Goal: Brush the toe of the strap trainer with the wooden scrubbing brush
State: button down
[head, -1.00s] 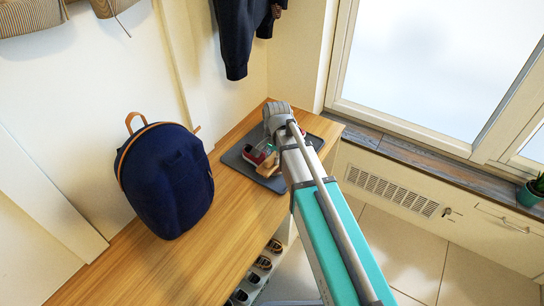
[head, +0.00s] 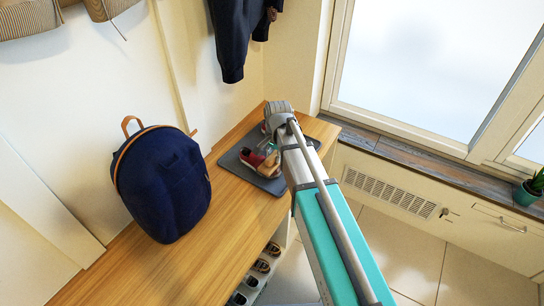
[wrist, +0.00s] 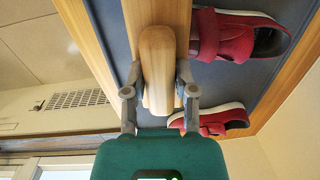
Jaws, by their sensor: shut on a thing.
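My gripper (wrist: 159,78) is shut on the wooden scrubbing brush (wrist: 157,60), in the middle of the wrist view. The brush's pale block extends beyond the fingers, and its bristles are hidden. Two red trainers with straps and pale soles lie on a grey tray. One trainer (wrist: 236,34) is just right of the brush, its strap end close to the block; I cannot tell whether they touch. The other trainer (wrist: 214,121) is lower right, partly behind my gripper.
The grey tray (head: 233,166) sits on the wooden bench (head: 200,235). A navy backpack (head: 163,185) stands on the bench to the left. Shoes (head: 262,265) sit in cubbies below. A dark garment (head: 236,40) hangs above; a window sill (head: 400,155) lies right.

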jog(key=shift+w+d, duration=0.1)
jog(key=shift+w, duration=0.1)
jog(key=shift+w+d+r, duration=0.1)
jog(key=shift+w+d, duration=0.55)
jog(key=shift+w, duration=0.2)
jog(key=shift+s, duration=0.1)
jog(key=shift+s+a, duration=0.75)
jog(key=shift+s, duration=0.2)
jog(key=shift+s+a, duration=0.1)
jog(key=shift+a, duration=0.05)
jog(key=shift+s+a, duration=0.6)
jog(key=shift+s, duration=0.25)
jog(key=shift+w, duration=0.1)
jog(key=shift+w+d, duration=0.8)
jog(key=shift+w, duration=0.15)
